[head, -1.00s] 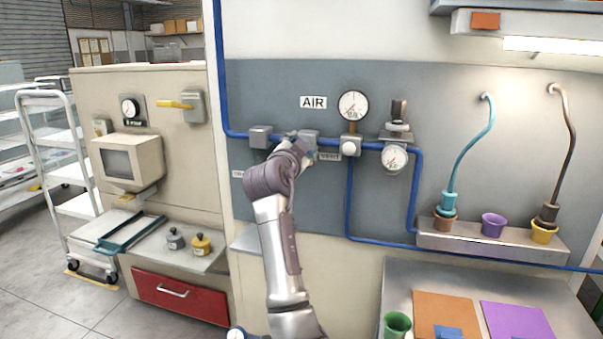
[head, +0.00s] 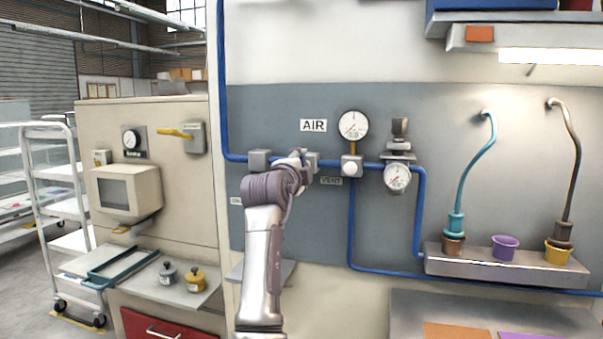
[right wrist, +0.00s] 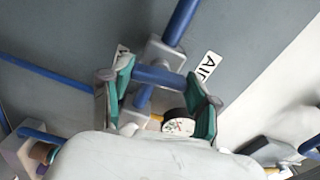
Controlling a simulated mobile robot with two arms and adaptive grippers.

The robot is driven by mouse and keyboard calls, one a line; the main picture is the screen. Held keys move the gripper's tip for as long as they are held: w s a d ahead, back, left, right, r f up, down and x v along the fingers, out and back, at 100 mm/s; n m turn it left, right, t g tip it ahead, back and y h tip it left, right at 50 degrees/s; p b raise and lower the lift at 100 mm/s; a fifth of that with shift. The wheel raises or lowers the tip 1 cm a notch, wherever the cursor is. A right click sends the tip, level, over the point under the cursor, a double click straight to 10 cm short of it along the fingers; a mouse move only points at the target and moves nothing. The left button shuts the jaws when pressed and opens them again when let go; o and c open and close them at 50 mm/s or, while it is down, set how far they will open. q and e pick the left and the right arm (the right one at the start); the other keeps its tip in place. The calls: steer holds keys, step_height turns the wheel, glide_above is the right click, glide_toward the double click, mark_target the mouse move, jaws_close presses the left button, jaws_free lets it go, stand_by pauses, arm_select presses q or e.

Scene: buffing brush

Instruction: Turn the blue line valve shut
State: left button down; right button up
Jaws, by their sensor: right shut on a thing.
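The blue line (head: 233,158) runs along the grey wall panel below the AIR sign, through grey blocks. My right gripper (head: 300,158) is at this pipe between two blocks, and its wrist hides most of the valve in the head view. In the right wrist view, the teal pads of my right gripper (right wrist: 163,92) stand on either side of a blue valve handle (right wrist: 160,75) and are shut on it. The handle looks to lie across the pipe (right wrist: 182,22) in front of a grey block (right wrist: 163,52). My left gripper is not in view.
A round gauge (head: 353,125) and a regulator gauge (head: 397,177) sit right of my gripper. A yellow lever (head: 174,132) is on the cabinet at left. A shelf (head: 505,264) with several cups juts out at right. The panel below the pipe is mostly clear.

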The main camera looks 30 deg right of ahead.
steer(key=shift+f, duration=0.1)
stand_by(0.4)
steer(key=o, duration=1.2)
steer(key=shift+c, duration=0.2)
